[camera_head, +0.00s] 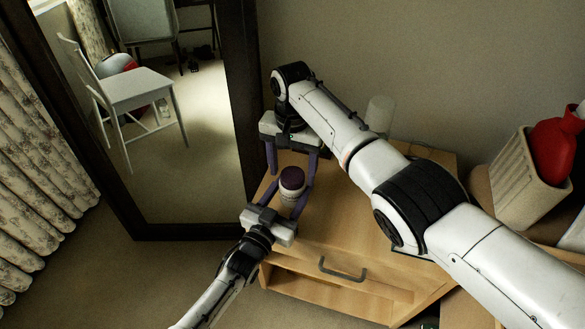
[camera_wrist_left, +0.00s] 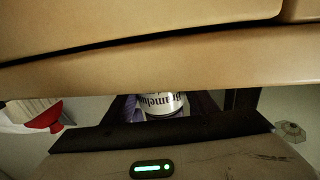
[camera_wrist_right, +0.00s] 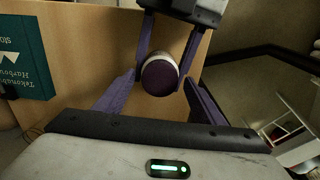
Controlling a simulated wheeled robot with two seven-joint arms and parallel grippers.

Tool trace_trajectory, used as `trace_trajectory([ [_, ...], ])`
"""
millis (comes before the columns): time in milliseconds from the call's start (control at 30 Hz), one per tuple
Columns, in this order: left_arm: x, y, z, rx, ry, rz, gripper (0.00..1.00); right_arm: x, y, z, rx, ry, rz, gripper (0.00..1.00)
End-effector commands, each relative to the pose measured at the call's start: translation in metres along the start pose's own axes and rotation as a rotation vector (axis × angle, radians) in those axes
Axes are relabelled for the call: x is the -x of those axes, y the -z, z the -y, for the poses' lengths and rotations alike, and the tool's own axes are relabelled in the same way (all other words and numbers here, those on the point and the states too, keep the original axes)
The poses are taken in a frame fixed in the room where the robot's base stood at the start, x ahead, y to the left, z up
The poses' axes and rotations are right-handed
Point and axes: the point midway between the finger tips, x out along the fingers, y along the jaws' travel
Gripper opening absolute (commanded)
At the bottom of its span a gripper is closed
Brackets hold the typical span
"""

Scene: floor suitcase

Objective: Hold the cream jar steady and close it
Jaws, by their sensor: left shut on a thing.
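The cream jar (camera_head: 290,199) is above the front left part of the wooden cabinet top, with its purple lid (camera_head: 291,178) on top. I cannot tell how tight the lid is. My left gripper (camera_head: 287,197) is shut on the jar's body from the front. The jar's white label (camera_wrist_left: 163,104) with dark lettering shows in the left wrist view. My right gripper (camera_head: 290,178) comes from the back, its fingers spread on either side of the lid. In the right wrist view the lid (camera_wrist_right: 159,78) lies between the right fingertips, with small gaps.
The wooden cabinet (camera_head: 340,225) has a drawer with a dark handle (camera_head: 343,271). A whitish cylinder (camera_head: 379,113) stands behind my right arm. A teal book (camera_wrist_right: 24,50) lies on the top. A dark-framed mirror (camera_head: 250,120) stands on the left; a red object (camera_head: 553,148) is far right.

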Motion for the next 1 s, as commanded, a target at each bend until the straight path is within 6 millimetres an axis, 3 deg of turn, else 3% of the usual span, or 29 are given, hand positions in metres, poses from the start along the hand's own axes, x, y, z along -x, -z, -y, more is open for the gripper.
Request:
trace_trajectory([
  [233,0.001,-0.001,0.001,0.000,0.001,0.002,0.00,0.003,0.000,0.000,0.001,0.001,-0.001,0.63],
  [600,0.001,-0.001,0.001,-0.001,0.001,0.002,0.00,0.043,0.000,0.000,0.000,0.000,-0.001,0.63],
  [1000,0.000,-0.001,0.001,-0.001,0.001,0.002,0.00,0.046,0.001,0.000,0.030,0.001,-0.002,0.60],
])
